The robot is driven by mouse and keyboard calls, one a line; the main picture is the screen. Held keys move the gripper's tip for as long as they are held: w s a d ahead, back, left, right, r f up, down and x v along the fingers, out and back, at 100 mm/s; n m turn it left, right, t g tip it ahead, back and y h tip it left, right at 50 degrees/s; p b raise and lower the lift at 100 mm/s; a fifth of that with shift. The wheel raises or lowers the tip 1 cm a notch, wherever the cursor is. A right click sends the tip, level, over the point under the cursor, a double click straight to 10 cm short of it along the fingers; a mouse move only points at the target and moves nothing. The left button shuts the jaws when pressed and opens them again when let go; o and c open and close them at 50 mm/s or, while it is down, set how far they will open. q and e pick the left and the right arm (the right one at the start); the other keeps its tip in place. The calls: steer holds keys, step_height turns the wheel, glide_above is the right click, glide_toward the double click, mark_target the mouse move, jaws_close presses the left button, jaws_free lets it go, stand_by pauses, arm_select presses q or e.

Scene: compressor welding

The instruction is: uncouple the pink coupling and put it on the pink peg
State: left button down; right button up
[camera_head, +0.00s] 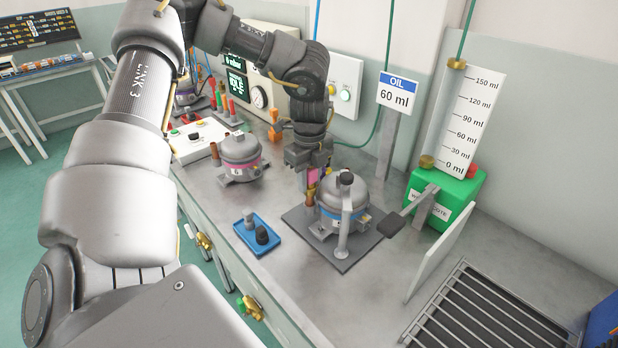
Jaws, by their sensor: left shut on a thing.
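My left gripper (309,165) points down beside the grey compressor with a blue band (343,200). It is shut on the pink coupling (312,175), of which only a small pink part shows between and below the fingers. A brass-coloured piece shows just under it, at the compressor's left side; I cannot tell whether the coupling is still joined to it. A rack of coloured pegs (228,104), with green and red ones, stands further back left; I cannot pick out a pink peg with certainty. My right gripper is not in view.
A second compressor with a pink band (241,158) stands to the left. A green oil unit (446,196) with a measuring tube, a white panel (440,252) and a roller rack (490,312) stand right. The bench's front left is mostly clear.

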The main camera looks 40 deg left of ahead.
arm_select(q)
steer(key=shift+r, duration=0.4)
steer(key=shift+r+p, duration=0.85)
steer(key=shift+r, duration=1.05)
steer(key=c, duration=1.6)
jaws_free()
jaws_close()
